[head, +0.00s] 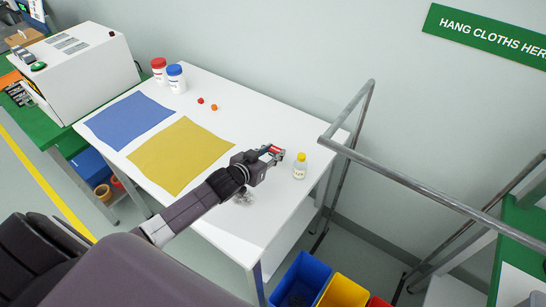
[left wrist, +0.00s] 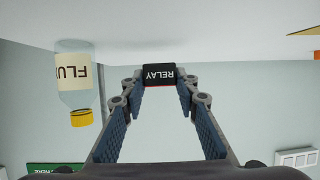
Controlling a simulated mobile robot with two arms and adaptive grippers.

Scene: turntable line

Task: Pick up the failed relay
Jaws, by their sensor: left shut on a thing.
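My left gripper (head: 272,154) reaches over the right part of the white table and is shut on a relay. In the left wrist view the relay (left wrist: 159,74) is a small black block with white "RELAY" lettering upside down and a red edge, held between the fingertips. In the head view only a bit of red and dark shows at the fingertips, and the fingers hide most of it. I cannot tell whether it is clear of the table. My right gripper is not in view.
A flux bottle (head: 299,167) with a yellow cap stands just right of the gripper. A metal rail (head: 420,190) runs at right; coloured bins stand below.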

